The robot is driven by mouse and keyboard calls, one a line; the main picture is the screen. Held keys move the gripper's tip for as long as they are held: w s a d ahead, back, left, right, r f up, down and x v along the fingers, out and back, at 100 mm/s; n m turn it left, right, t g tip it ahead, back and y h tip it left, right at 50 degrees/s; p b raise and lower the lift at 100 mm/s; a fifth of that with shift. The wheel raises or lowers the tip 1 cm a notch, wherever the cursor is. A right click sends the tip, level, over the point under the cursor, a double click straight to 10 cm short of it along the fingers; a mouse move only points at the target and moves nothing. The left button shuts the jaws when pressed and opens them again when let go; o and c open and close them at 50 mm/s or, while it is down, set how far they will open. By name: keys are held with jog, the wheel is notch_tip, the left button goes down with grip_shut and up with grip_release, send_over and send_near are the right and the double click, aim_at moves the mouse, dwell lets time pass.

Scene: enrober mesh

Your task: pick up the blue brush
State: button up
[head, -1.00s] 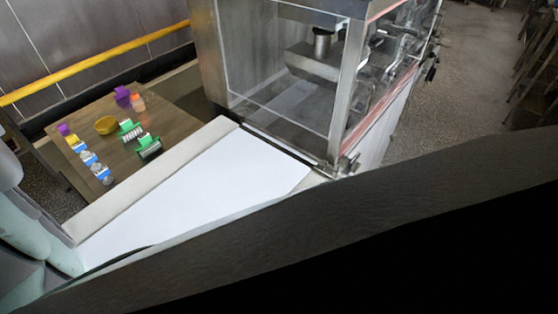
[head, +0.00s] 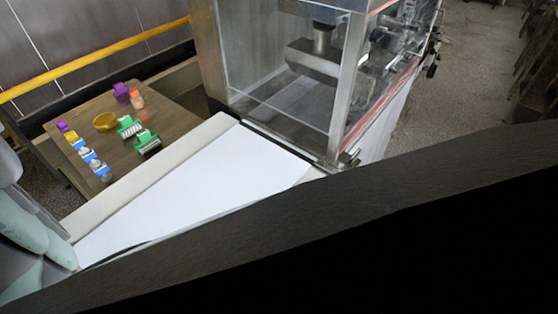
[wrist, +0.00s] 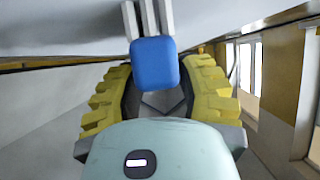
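The blue brush (wrist: 154,63) is in the wrist view, a rounded blue block with pale grey strips running up from it to the top edge. My gripper (wrist: 160,75) has yellow ribbed fingers with dark inner sides, one on each side of the blue block. The block fills the space between the fingertips, and the gripper looks shut on it. Neither the gripper nor the brush can be made out in the head view.
A brown table (head: 175,119) at left holds purple, orange, yellow, green and blue-and-white items. A glass-sided machine (head: 290,85) stands at the back centre. The white flat surface (head: 195,190) before it is clear. A yellow rail (head: 95,61) runs along the wall.

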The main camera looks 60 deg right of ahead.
grip_shut()
jog(key=shift+r, duration=0.15)
jog(key=shift+r+p, duration=1.5)
jog(key=shift+r, duration=3.35)
